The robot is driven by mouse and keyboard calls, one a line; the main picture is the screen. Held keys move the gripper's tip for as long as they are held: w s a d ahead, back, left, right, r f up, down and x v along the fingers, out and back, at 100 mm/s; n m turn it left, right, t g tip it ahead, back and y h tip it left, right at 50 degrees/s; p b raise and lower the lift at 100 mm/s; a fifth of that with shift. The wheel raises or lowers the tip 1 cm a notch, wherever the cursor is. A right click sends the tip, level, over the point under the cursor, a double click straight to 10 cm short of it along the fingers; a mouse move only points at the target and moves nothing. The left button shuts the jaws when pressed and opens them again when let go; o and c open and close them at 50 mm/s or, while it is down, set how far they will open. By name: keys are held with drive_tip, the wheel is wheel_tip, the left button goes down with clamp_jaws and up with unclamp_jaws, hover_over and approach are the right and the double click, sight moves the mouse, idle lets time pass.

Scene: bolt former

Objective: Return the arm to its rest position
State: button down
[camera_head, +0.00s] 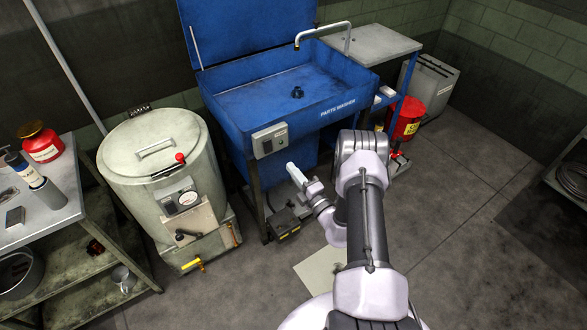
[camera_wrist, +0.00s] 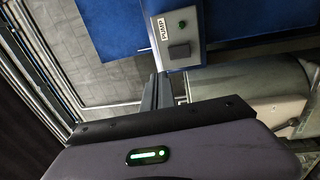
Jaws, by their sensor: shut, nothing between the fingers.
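My arm reaches forward from the bottom of the head view, with its links folded upward in front of the blue parts washer (camera_head: 245,115). My gripper (camera_head: 291,167) points up and left, below the washer's grey pump switch box (camera_head: 270,139). In the wrist view the gripper's narrow fingers (camera_wrist: 157,88) are together with nothing between them. The pump box (camera_wrist: 172,36), with a lit green button, lies just beyond the fingertips in that view. A gap between fingers and box cannot be measured from here.
A round grey-green tank (camera_head: 155,150) with a gauge and yellow valve stands left of the washer. A workbench (camera_head: 55,205) with bottles and a red can is at far left. The floor (camera_head: 460,200) at right is clear.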

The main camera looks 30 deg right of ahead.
idle(0.4)
drive_tip(key=w+a+r+n+g+y, duration=0.1)
drive_tip(key=w+a+r+n+y, duration=0.2)
drive_tip(key=a+r+n+y, duration=0.45)
drive_tip(key=s+a+r+n+g+y, duration=0.35)
drive_tip(key=a+r+n+g, duration=0.25)
drive_tip(key=a+r+n, duration=0.35)
drive_tip(key=s+a+r+n+g+y, duration=0.3)
drive_tip(key=s+a+r+n+g, duration=0.2)
drive_tip(key=a+r+n, duration=0.4)
drive_tip(key=s+a+r+n+g+h, duration=0.1)
drive_tip(key=s+a+n+g+h, duration=0.25)
drive_tip(key=s+n, duration=0.5)
drive_tip(key=s+a+r+n+g+h, duration=0.15)
drive_tip(key=s+n+h, duration=0.35)
drive_tip(key=s, duration=0.6)
drive_tip(key=s+d+r+n+t+h, duration=0.2)
drive_tip(key=d+n, duration=0.4)
drive_tip(key=n, duration=0.4)
drive_tip(key=s+t+h, duration=0.1)
drive_tip(key=s+h, duration=0.1)
drive_tip(key=shift+s+d, duration=0.25)
drive_tip(key=shift+s, duration=0.05)
